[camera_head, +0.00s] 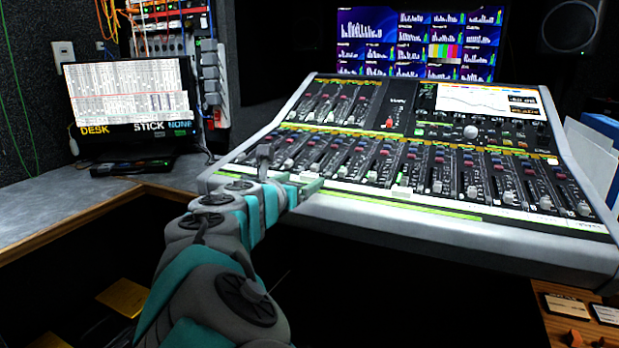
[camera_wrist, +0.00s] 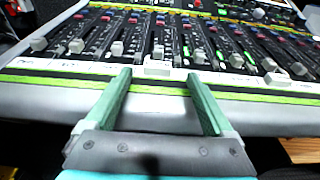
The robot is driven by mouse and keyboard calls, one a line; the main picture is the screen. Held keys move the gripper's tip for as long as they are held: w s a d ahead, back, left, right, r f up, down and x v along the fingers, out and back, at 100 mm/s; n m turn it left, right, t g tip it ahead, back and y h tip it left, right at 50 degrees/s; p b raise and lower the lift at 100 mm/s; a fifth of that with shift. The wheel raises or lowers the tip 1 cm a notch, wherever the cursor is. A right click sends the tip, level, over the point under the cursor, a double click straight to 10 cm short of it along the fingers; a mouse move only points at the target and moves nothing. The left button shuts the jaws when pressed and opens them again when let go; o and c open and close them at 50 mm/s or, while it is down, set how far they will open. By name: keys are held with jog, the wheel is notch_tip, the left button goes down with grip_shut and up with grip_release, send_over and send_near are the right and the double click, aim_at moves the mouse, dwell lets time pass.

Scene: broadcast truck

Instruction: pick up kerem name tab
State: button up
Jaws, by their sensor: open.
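No lettering reading "kerem" is legible in either view. A small white tab (camera_wrist: 158,68) lies on the front strip of the mixing console, just beyond and between my fingertips in the wrist view. A similar pale tab (camera_head: 401,191) shows on that strip in the head view; I cannot tell if either is the kerem name tab. My gripper (camera_head: 314,184) is at the console's front left edge. In the wrist view its two green fingers (camera_wrist: 158,76) are apart with nothing between them.
The mixing console (camera_head: 450,228) has rows of raised fader knobs. A laptop-like screen (camera_head: 130,90) stands on the grey desk at left. Small cards (camera_head: 567,308) lie on a wooden surface at lower right. White binders (camera_head: 595,150) stand at right.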

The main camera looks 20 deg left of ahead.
aim_at(309, 174)
jog(key=shift+w+f, duration=0.2)
jog(key=shift+w, duration=0.7)
jog(key=shift+w+f, duration=0.15)
jog(key=shift+w, duration=0.75)
grip_shut()
jog(key=shift+r, duration=0.15)
